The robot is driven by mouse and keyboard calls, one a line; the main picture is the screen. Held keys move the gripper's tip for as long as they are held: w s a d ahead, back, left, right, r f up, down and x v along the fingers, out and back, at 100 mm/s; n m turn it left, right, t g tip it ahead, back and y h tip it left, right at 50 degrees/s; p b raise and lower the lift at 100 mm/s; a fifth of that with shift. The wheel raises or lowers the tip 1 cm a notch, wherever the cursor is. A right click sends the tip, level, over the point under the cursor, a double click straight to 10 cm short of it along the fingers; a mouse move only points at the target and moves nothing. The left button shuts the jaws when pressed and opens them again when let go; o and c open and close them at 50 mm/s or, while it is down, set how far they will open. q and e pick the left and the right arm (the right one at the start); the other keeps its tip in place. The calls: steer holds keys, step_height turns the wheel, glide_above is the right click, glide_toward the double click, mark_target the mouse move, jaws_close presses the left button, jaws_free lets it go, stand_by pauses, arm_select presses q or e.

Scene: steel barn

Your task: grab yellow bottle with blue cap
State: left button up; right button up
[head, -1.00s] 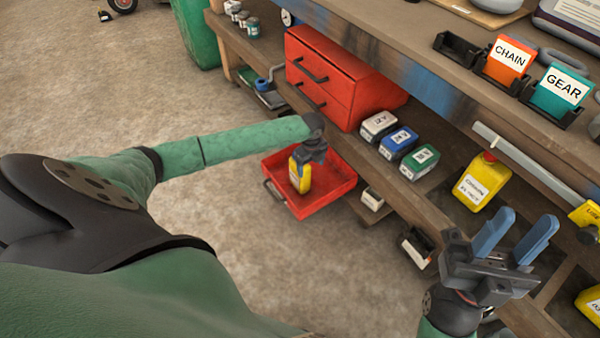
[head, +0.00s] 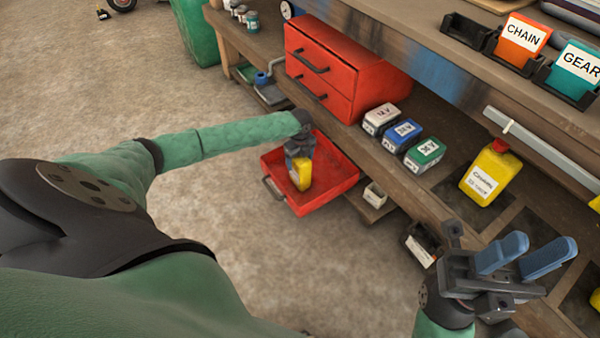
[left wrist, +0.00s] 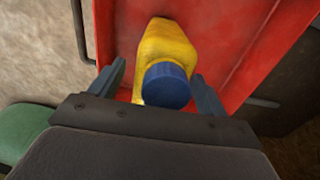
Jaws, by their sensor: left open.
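The yellow bottle (head: 301,174) stands in the open red drawer (head: 339,180), low at the shelf's front. In the left wrist view the bottle (left wrist: 165,42) shows its blue cap (left wrist: 167,86) toward the camera. My left gripper (head: 299,158) is over the bottle's top, which it hides in the head view. In the left wrist view the fingers of my left gripper (left wrist: 160,88) are open, one on each side of the bottle near the cap. My right gripper (head: 525,256) is at the lower right, blue fingers spread and nothing between them.
A red drawer cabinet (head: 340,75) stands behind on the lower shelf. White, blue and green battery boxes (head: 407,135) are to its right. A yellow can with a red cap (head: 491,175) stands further right. The floor (head: 230,190) left of the drawer is clear.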

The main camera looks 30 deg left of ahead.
arm_select(q)
steer(key=shift+f, duration=0.35)
jaws_close()
steer(key=shift+r, duration=0.1)
